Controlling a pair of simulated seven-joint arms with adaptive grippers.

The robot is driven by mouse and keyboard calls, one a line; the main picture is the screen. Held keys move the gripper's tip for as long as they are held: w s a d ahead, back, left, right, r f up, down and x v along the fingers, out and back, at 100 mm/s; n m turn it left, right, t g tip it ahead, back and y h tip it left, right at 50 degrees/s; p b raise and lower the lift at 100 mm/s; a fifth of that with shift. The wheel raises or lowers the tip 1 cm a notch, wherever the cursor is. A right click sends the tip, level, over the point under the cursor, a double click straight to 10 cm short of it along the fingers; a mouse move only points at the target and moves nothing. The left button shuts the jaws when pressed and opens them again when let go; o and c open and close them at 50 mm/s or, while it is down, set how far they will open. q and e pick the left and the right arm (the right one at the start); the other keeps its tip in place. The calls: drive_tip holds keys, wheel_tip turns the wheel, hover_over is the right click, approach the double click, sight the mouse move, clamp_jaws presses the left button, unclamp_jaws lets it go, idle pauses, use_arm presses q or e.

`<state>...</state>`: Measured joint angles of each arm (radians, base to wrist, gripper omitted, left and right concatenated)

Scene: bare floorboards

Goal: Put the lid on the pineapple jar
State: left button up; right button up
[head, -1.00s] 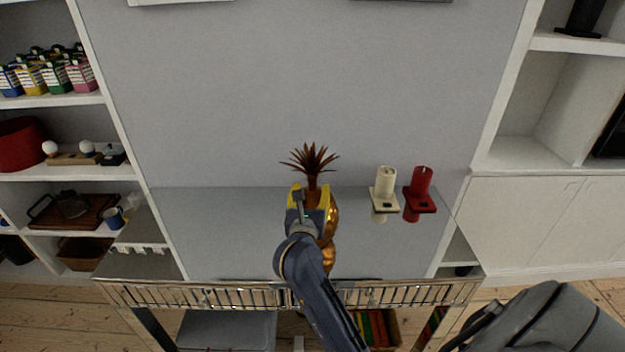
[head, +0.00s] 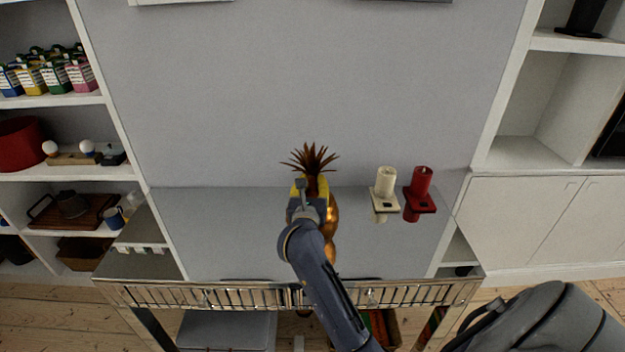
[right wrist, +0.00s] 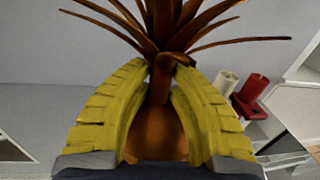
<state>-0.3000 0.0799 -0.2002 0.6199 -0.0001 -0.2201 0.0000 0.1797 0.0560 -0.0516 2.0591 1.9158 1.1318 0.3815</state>
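The pineapple lid shows as a brown leafy crown (head: 312,158) on a narrow stem, above the grey glossy table in the head view. My right gripper (head: 310,190) is at the stem, its yellow fingers apart on either side of it. In the right wrist view the crown (right wrist: 165,22) rises beyond the fingertips, and an orange-brown rounded body (right wrist: 158,138) shows between the fingers. The golden jar (head: 332,216) shows just right of the gripper, partly hidden behind it. I cannot tell whether the lid touches the jar. My left gripper is out of view.
A cream candle (head: 385,182) and a red candle (head: 420,182) stand on holders to the right. A metal rail (head: 240,297) runs along the table's front edge. The table (head: 220,230) is clear to the left. Shelves stand on both sides.

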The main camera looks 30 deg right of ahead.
clamp_jaws()
drive_tip(key=shift+r, duration=0.1)
wheel_tip(320, 180, up, 19)
drive_tip(key=shift+r, duration=0.1)
drive_tip(key=s+a+f+t+y, duration=0.1)
drive_tip(key=s+a+f, duration=0.4)
drive_tip(key=s+f, duration=0.3)
drive_tip(key=s+a+f+n+t+y, duration=0.1)
drive_tip(key=s+a+f, duration=0.4)
drive_tip(key=s+f, duration=0.3)
drive_tip(key=shift+s+a+f+t, duration=0.15)
drive_tip(key=shift+s+a+t, duration=0.1)
drive_tip(key=shift+s+t, duration=0.2)
drive_tip(key=shift+w, duration=0.1)
drive_tip(key=shift+d+f+x, duration=0.15)
drive_tip(key=shift+f+x, duration=0.3)
drive_tip(key=shift+x, duration=2.85)
drive_tip(key=shift+d+f+x, duration=0.2)
drive_tip(key=shift+f+x, duration=0.25)
drive_tip(key=shift+x, duration=2.8)
drive_tip(key=shift+d+f+x, duration=0.15)
drive_tip(key=shift+f+x, duration=0.3)
drive_tip(key=shift+x, duration=2.85)
drive_tip(key=shift+f, duration=0.9)
